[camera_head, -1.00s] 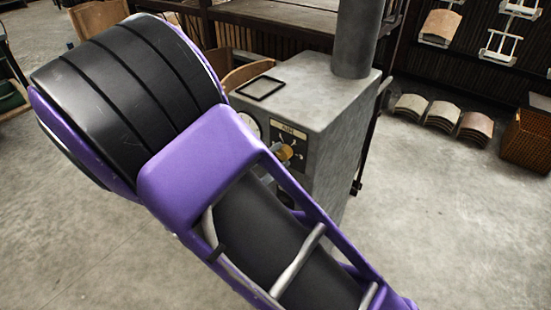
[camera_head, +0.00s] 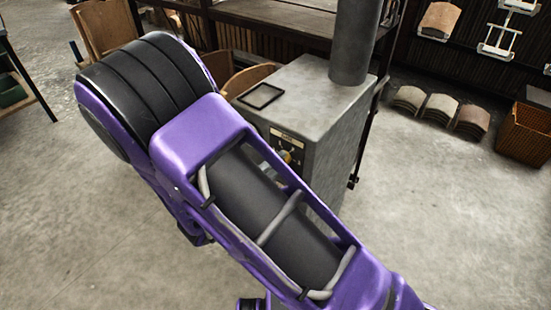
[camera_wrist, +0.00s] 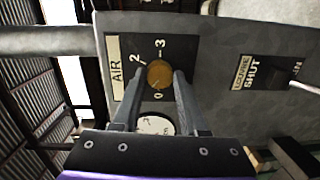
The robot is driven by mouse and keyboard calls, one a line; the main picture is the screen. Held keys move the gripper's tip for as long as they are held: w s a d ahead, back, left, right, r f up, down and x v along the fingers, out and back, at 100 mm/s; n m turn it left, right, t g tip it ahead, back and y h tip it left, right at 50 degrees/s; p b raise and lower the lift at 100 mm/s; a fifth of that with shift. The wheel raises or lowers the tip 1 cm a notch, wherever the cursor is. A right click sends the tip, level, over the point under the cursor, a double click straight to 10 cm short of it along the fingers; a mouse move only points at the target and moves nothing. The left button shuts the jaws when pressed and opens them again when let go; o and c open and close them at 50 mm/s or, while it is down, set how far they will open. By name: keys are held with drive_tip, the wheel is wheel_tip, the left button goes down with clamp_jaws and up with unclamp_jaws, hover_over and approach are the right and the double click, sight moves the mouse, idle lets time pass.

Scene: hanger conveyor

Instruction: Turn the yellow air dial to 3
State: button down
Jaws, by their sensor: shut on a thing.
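The yellow air dial (camera_wrist: 159,74) sits on a dark plate marked AIR (camera_wrist: 118,62), with 0, 2 and 3 readable around it in the wrist view. My gripper (camera_wrist: 158,73) is shut on the dial, one finger on each side. I cannot read clearly which number the dial points to. In the head view a small part of the yellow dial (camera_head: 287,157) shows on the front of the grey box (camera_head: 318,110); my purple arm hides my gripper there.
A LOUVRE lever switch (camera_wrist: 268,72) marked SHUT is beside the air plate. A round white gauge (camera_wrist: 156,125) lies partly behind my fingers. A grey pipe (camera_head: 353,45) rises from the box. Open concrete floor (camera_head: 430,220) lies to the right.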

drive_tip(key=shift+f+m+t+y+b, duration=0.1)
drive_tip(key=shift+m+t+y+b, duration=0.25)
drive_tip(key=shift+m+b, duration=2.6)
drive_tip(key=shift+m+t+y, duration=0.25)
drive_tip(key=shift+m+t, duration=0.05)
drive_tip(key=shift+m, duration=5.7)
drive_tip(key=shift+f+m+t+y+b, duration=0.1)
drive_tip(key=shift+m+t+y+b, duration=0.25)
drive_tip(key=shift+m+b, duration=2.6)
drive_tip(key=m+p, duration=0.3)
drive_tip(key=shift+c, duration=2.2)
unclamp_jaws()
drive_tip(key=shift+s, duration=0.1)
